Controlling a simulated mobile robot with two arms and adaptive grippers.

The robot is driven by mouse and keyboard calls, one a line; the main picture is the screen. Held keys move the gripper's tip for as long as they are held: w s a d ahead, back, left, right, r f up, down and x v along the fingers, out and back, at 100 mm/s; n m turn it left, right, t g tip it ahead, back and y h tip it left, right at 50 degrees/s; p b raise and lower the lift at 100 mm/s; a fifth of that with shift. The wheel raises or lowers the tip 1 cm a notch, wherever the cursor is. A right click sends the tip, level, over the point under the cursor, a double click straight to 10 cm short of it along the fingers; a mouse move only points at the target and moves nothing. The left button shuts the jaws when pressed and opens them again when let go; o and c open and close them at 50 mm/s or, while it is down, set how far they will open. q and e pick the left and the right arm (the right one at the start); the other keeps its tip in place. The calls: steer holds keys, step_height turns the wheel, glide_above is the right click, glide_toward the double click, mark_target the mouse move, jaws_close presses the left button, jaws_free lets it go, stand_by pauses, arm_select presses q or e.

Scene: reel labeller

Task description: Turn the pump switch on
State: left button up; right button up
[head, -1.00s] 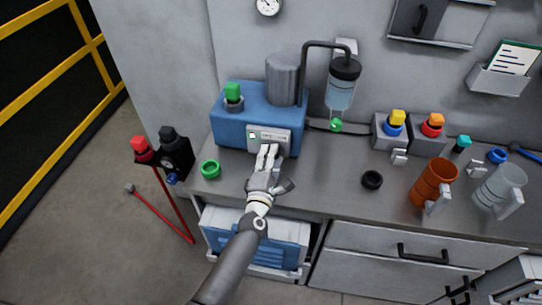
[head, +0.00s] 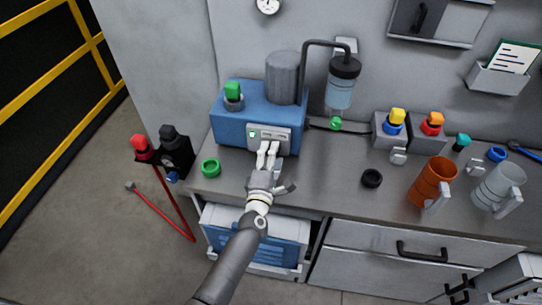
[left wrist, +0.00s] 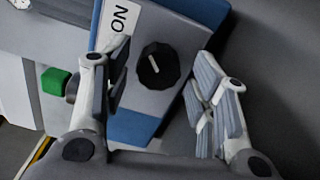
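The blue pump unit (head: 228,122) stands on the bench with a pale panel (head: 285,134) on its front. In the left wrist view its switch is a black round knob (left wrist: 158,66) with a short white line, beside a white label reading "ON" (left wrist: 122,18). The line tilts slightly toward the label side. My left gripper (head: 267,148) is in front of the panel and hides the knob in the head view. In the left wrist view the gripper's fingers (left wrist: 165,92) are spread on either side of the knob, with nothing between them. My right gripper is out of view.
A green ring (head: 210,168) lies left of the gripper and a black ring (head: 372,179) to its right. An orange mug (head: 431,182) and a clear mug (head: 497,188) stand farther right. A bottle (head: 341,88) hangs from the pump's pipe.

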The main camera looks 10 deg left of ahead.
arm_select(q)
steer(key=shift+s, duration=0.1)
steer(key=s, duration=1.1)
steer(key=shift+s+a, duration=0.2)
steer(key=shift+s, duration=0.2)
